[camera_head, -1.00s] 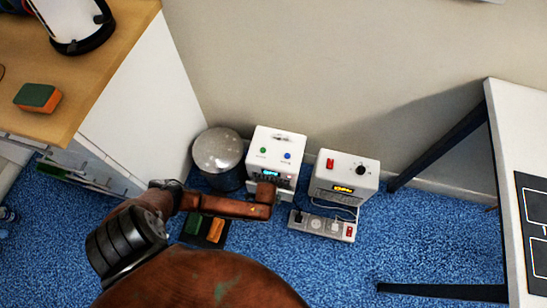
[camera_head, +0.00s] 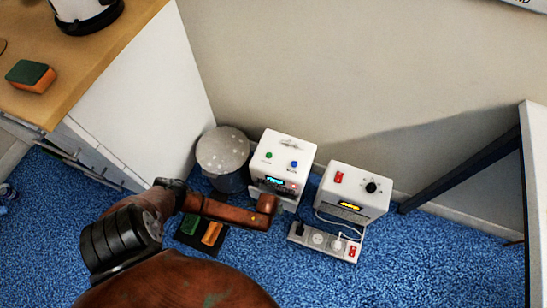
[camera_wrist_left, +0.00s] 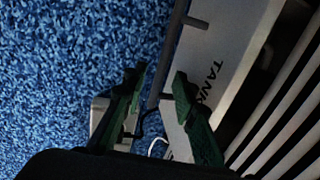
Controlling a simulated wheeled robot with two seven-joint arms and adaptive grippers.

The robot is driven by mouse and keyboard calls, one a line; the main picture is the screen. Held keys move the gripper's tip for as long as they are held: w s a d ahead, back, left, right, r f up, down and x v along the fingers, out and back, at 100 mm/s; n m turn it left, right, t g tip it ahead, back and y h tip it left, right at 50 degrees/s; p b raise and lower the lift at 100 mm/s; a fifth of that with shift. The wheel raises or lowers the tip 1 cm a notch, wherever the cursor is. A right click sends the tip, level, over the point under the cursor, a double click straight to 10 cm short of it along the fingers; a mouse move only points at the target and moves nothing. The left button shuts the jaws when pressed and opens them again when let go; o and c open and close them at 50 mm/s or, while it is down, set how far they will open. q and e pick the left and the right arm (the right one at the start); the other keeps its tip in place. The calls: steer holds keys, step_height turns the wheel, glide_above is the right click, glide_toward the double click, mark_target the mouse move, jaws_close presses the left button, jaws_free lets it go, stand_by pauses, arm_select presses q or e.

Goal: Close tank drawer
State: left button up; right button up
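In the left wrist view a pale drawer front (camera_wrist_left: 225,45) carries the word TANK, with a dark bar handle (camera_wrist_left: 168,60) along it. My left gripper (camera_wrist_left: 160,76) shows two green fingers, spread apart, one on each side of the bar. I cannot tell whether they touch it. How far out the drawer stands is not clear. In the head view the drawer side of the wooden-topped white cabinet (camera_head: 150,85) shows edge-on, with bar handles (camera_head: 90,170) at the left. No gripper fingers are clear in the head view. My right gripper is not in view.
Against the wall on the blue carpet stand a round metal pot (camera_head: 222,150), two white devices (camera_head: 284,160) (camera_head: 352,190) and a power strip (camera_head: 325,242). A sponge (camera_head: 30,75) lies on the cabinet top. A table leg (camera_head: 460,170) stands at the right.

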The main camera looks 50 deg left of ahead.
arm_select(q)
steer(key=shift+c, duration=0.6)
jaws_close()
steer(key=shift+a, duration=0.1)
